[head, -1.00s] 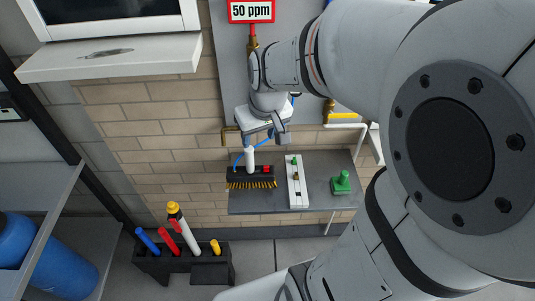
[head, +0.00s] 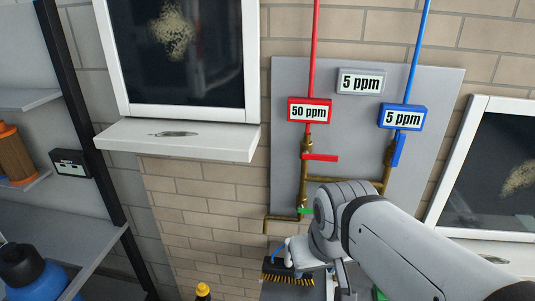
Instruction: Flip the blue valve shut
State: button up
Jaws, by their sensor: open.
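The blue valve has a flat blue handle (head: 398,151) on a brass fitting below the blue pipe, at the right of the grey wall panel. The handle stands nearly upright, roughly in line with the pipe and slightly tilted. My gripper (head: 298,262) is low in the head view, left of and well below the blue handle and apart from it. It is open; its fingers are small and partly hidden by my wrist, and I see nothing held between them.
The red handle (head: 321,157) lies across its red pipe. A green handle (head: 306,210) sits lower. Displays read 50 ppm (head: 309,112) in red, 5 ppm (head: 402,118) in blue and 5 ppm (head: 361,82) in grey. A brush (head: 288,280) lies below my gripper.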

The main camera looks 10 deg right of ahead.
aim_at(393, 162)
jog(key=z, duration=0.05)
jog(key=k, duration=0.95)
jog(key=z, duration=0.5)
jog(key=i, duration=1.05)
jog(key=z, duration=0.05)
